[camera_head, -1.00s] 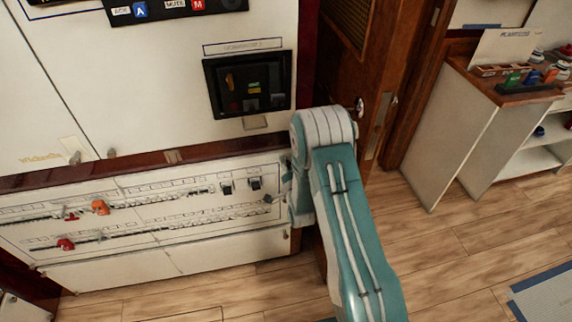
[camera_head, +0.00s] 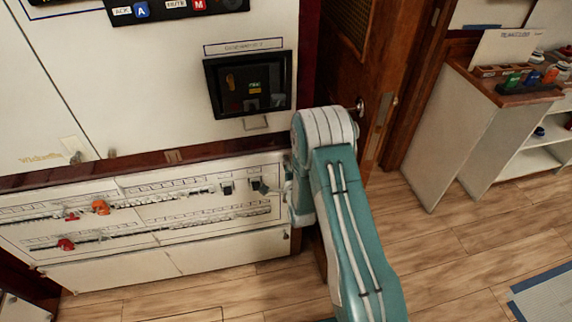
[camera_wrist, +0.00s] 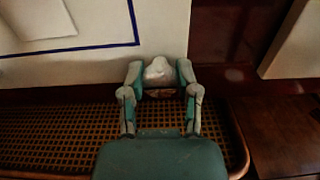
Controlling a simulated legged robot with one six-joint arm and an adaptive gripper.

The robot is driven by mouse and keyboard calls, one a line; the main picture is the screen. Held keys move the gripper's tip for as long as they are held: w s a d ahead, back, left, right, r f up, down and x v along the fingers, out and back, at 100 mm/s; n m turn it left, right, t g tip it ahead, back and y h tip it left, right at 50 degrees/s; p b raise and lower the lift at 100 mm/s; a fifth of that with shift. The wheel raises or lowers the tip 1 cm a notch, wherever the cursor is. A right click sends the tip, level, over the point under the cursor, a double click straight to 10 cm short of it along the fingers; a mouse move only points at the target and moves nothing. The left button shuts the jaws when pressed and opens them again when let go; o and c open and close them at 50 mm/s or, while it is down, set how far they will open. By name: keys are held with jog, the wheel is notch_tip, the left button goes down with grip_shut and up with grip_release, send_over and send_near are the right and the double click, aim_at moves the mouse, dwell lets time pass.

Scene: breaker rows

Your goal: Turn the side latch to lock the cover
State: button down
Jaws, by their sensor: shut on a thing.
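In the wrist view my gripper (camera_wrist: 160,74) has its two fingers on either side of a pale, rounded knob (camera_wrist: 158,68). It is shut on this knob, which looks like the side latch; its turn angle is hard to read. The knob is at the lower edge of a white panel. In the head view my teal arm reaches to the right end of the white breaker panel (camera_head: 150,247) and hides part of that end. The latch cannot be made out there. A dark framed window (camera_head: 248,85), possibly the cover, is above; whether it is fully closed is unclear.
Red (camera_head: 66,245) and orange (camera_head: 100,207) pieces sit on the breaker rows. A wooden door (camera_head: 355,75) with a metal handle is close beside my arm. A white shelf unit (camera_head: 452,140) stands to the right. The wooden floor between is clear.

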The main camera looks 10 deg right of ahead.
jog(key=shift+d+f, duration=0.15)
jog(key=shift+c, duration=1.7)
grip_release()
jog(key=shift+s, duration=0.15)
jog(key=s, duration=1.1)
jog(key=shift+s, duration=0.35)
